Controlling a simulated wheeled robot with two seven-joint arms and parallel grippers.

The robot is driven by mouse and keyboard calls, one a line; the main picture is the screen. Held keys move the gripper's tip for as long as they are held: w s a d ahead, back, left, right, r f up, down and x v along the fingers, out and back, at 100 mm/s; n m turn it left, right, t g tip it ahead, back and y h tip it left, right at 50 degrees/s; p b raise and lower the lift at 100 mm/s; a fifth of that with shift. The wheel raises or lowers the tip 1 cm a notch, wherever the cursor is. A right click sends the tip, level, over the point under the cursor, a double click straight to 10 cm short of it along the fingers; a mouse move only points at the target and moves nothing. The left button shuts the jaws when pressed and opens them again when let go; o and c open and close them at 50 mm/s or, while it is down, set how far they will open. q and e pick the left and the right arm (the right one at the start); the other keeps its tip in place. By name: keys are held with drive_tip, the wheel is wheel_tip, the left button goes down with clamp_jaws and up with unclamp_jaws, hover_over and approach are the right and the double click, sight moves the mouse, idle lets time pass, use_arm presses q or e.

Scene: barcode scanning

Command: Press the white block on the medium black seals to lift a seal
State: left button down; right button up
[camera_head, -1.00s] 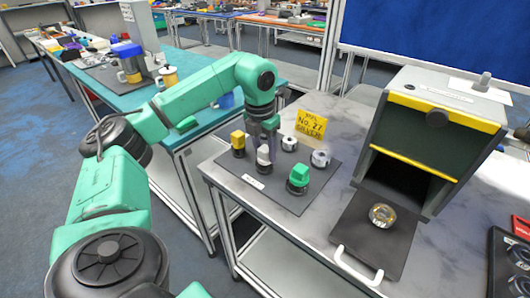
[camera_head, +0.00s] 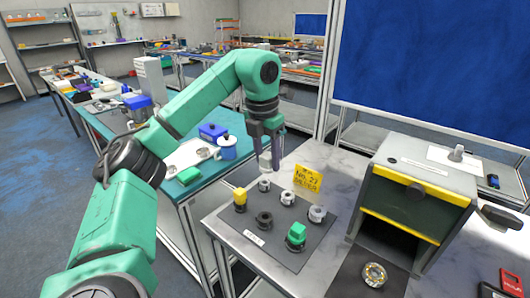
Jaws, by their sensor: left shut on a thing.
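My left gripper (camera_head: 266,143) points down above the back left of the dark mat (camera_head: 285,262). It is shut on the white block (camera_head: 265,162), which it holds in the air, clear of the mat. I cannot tell whether a seal clings under the block. Black ring-shaped seals (camera_head: 264,219) lie on the mat, below and in front of the block, with nothing on top. A yellow block (camera_head: 240,194) stands on a black base to their left. A green block (camera_head: 296,231) stands on a black base to their right. My right gripper is not in view.
Pale ring pieces (camera_head: 287,197) stand along the mat's back, beside a yellow sign (camera_head: 308,178). A grey box with yellow edges (camera_head: 413,200) stands at right, with a metal ring (camera_head: 375,274) on the dark plate before it. A teal table is behind left.

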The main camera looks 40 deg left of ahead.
use_arm(q)
drive_tip(key=f, duration=0.5)
drive_tip(key=f+b, duration=0.1)
drive_tip(key=f, duration=0.4)
drive_tip(key=f+b, duration=0.1)
drive_tip(key=f, duration=0.4)
drive_tip(key=shift+s+a, duration=0.15)
drive_tip(key=shift+s, duration=0.1)
drive_tip(key=shift+f+b, duration=0.45)
drive_tip(key=shift+f, duration=0.15)
drive_tip(key=c, duration=0.9)
unclamp_jaws()
clamp_jaws()
